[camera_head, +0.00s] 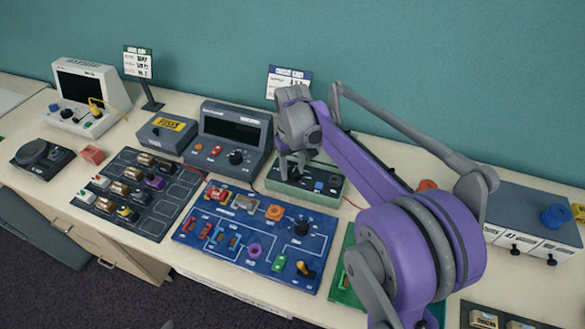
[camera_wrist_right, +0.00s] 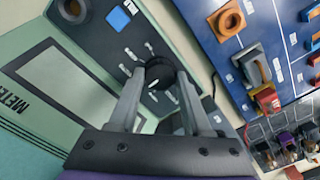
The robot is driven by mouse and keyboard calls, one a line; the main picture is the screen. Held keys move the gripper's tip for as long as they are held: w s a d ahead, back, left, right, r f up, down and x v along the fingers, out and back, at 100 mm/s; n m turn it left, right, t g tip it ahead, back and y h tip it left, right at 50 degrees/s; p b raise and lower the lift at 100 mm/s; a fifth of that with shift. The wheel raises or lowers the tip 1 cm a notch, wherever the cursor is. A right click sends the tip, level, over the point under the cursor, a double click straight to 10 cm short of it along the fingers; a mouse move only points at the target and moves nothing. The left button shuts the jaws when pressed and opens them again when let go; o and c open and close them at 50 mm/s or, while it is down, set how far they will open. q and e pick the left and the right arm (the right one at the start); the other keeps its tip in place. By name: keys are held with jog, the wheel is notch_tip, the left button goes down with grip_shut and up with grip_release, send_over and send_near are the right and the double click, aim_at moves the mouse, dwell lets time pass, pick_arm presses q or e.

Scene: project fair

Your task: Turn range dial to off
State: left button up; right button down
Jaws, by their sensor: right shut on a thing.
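The meter (camera_head: 310,195), a green case with a dark top panel, stands at the back of the bench in the head view. In the right wrist view its green face (camera_wrist_right: 60,118) carries the word METER beside a blank grey display. Its black round range dial (camera_wrist_right: 161,72) sits on the dark panel amid white markings. My right gripper (camera_wrist_right: 159,88) is shut on the dial, one finger on each side. In the head view the right gripper (camera_head: 296,165) reaches down over the meter and hides the dial. The exact pointer direction cannot be read. My left gripper is not in view.
A blue circuit board (camera_head: 215,245) with several colored parts lies in front of the meter. A grey power supply (camera_head: 228,137) stands to its left, and a sign (camera_head: 290,76) behind it. A blue socket (camera_wrist_right: 118,18) is near the dial. My right arm covers the bench's right-middle.

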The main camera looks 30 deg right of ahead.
aim_at(293, 173)
dwell(0.4)
jog(key=shift+c, duration=1.7)
grip_release()
notch_tip(293, 173, up, 11)
jog(key=shift+p, duration=0.35)
jog(key=shift+f, duration=0.15)
